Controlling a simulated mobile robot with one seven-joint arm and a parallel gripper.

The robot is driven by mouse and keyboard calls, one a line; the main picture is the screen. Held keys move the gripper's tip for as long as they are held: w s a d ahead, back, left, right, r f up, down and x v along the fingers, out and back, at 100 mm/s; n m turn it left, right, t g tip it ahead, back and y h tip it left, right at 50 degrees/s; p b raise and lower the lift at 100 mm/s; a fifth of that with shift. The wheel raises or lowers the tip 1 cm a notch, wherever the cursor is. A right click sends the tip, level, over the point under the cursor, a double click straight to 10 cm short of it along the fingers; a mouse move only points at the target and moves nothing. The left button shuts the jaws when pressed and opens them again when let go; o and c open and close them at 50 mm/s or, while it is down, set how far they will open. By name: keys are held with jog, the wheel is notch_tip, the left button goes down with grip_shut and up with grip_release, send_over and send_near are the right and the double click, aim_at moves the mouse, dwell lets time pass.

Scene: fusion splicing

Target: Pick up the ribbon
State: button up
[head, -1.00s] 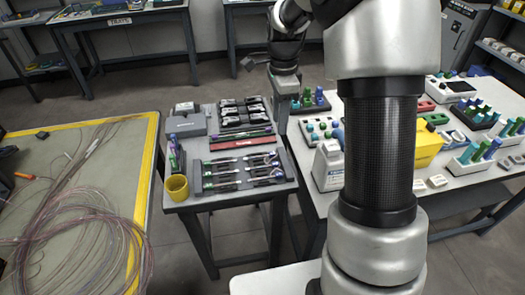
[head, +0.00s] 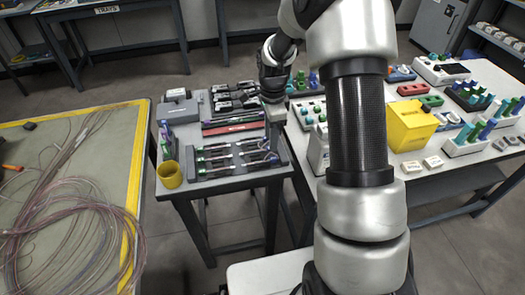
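Nothing in the head view can be clearly singled out as the ribbon. Loose thin pinkish-brown fibre strands (head: 70,225) lie coiled on the yellow-edged table at left, with straighter lengths running toward its far edge. The small grey table in the middle holds a black rack (head: 225,172) with several slim dark tools and a flat red strip (head: 230,128). My gripper (head: 276,145) points down at the right edge of this table, beside the rack's right end. Its fingertips are too small to show whether they are open or shut.
A yellow cup (head: 170,175) stands at the small table's front left corner. Black devices (head: 235,98) and a grey box (head: 179,111) sit at its back. The right white table carries a yellow box (head: 411,127) and several tube racks. My arm hides part of it.

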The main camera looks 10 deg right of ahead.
notch_tip(320, 180, down, 3)
jog(key=shift+w, duration=0.1)
jog(key=shift+c, duration=0.2)
grip_shut()
jog(key=shift+r, duration=0.15)
notch_tip(320, 180, up, 10)
jog(key=p, duration=0.1)
